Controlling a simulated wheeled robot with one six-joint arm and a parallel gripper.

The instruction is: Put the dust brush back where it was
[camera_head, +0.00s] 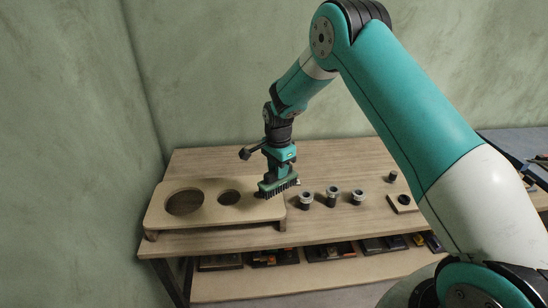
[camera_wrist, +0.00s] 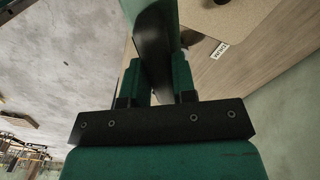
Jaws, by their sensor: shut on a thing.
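My gripper (camera_head: 279,168) points down over the right end of a raised wooden board with two round holes (camera_head: 208,215). It is shut on the dust brush (camera_head: 278,187), a green block with dark bristles facing down. I cannot tell whether the bristles touch the board or hang just above it. In the wrist view, my gripper's two fingers (camera_wrist: 158,85) close on the dark and green brush (camera_wrist: 152,40), which reaches up out of the picture.
Right of the board stand several small dark cylinders with light rims, one of them here (camera_head: 332,196). A small wooden block with a hole (camera_head: 402,203) lies farther right. A lower shelf (camera_head: 290,284) holds dark trays. The table's back (camera_head: 220,160) is clear. A small label (camera_wrist: 220,50) shows in the wrist view.

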